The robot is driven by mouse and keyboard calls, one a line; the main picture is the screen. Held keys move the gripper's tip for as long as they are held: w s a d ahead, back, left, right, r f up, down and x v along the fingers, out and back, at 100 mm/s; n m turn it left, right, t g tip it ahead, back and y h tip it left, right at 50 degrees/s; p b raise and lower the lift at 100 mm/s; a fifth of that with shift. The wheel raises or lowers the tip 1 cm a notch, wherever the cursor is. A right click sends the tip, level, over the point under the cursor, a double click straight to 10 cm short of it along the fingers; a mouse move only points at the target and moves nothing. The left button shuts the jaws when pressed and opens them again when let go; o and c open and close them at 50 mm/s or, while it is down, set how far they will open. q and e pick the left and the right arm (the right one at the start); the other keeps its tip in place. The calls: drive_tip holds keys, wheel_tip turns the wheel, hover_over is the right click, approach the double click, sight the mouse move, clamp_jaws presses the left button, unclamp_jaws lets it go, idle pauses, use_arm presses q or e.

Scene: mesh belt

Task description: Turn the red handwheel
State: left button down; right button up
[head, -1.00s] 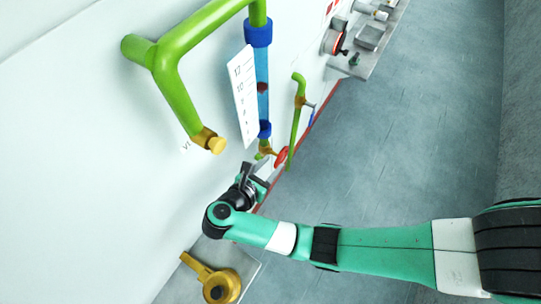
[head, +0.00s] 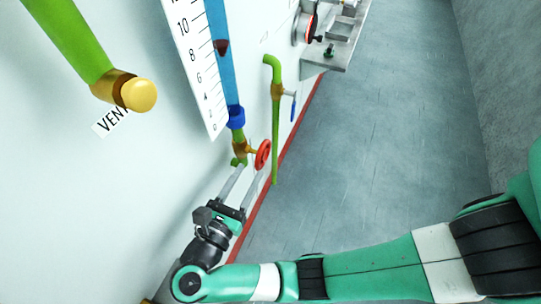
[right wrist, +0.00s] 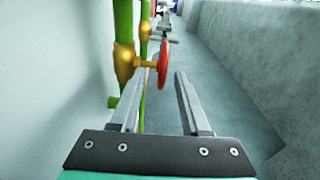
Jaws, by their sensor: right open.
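The red handwheel (head: 263,154) sits on a brass valve (head: 241,149) at the foot of the blue gauge tube. My right gripper (head: 250,172) is open and empty, its two long grey fingers pointing at the valve and wheel from below in the head view. In the right wrist view the handwheel (right wrist: 163,64) shows edge-on, on a brass stem, ahead of and between the open fingers (right wrist: 160,84). The fingers appear not to touch it. The left finger overlaps part of the green pipe. My left gripper is not in view.
A scale plate (head: 196,62) stands beside the blue tube (head: 221,50). A thinner green pipe with a blue-handled valve (head: 277,90) is just right of the wheel. The grey floor is clear.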

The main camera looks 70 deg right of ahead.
sight(268, 141)
drive_tip(key=shift+s+a+r+h, duration=0.15)
drive_tip(key=shift+s+r+h, duration=0.1)
drive_tip(key=shift+h, duration=0.15)
drive_tip(key=d, duration=1.1)
drive_tip(key=shift+w+d, duration=0.1)
drive_tip(key=shift+d, duration=0.25)
clamp_jaws()
